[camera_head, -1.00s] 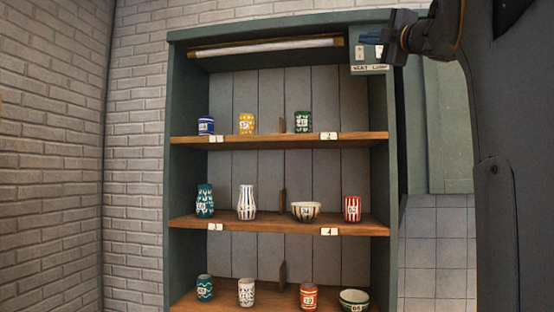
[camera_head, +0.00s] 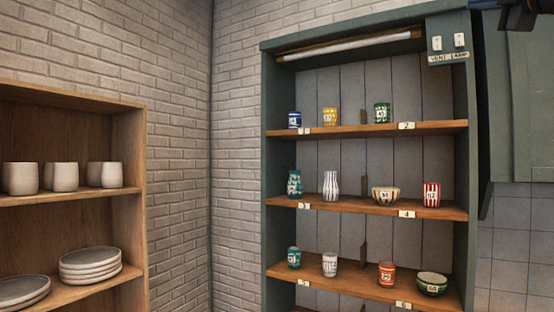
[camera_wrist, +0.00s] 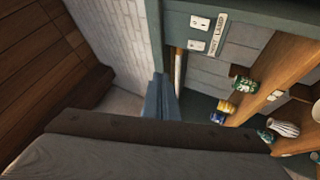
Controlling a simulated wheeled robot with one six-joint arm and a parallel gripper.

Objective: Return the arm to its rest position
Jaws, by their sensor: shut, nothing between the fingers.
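My gripper (camera_wrist: 161,100) shows in the wrist view as blue-grey fingers close together, shut with nothing between them. In the head view only a dark part of my arm and gripper shows at the top right edge, mostly cut off by the frame. It is up near the switch panel (camera_head: 449,42) of the green cabinet (camera_head: 277,190), and touches no cup that I can see. The wrist view also shows the switch panel (camera_wrist: 205,30) with a "VENT LAMP" label, to the right of the fingers.
The cabinet's shelves (camera_head: 350,131) hold several painted cups, vases and bowls with number tags. A wooden shelf unit (camera_head: 140,190) at the left holds plain cups (camera_head: 65,177) and stacked plates (camera_head: 90,264). Brick wall (camera_head: 180,150) stands between them.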

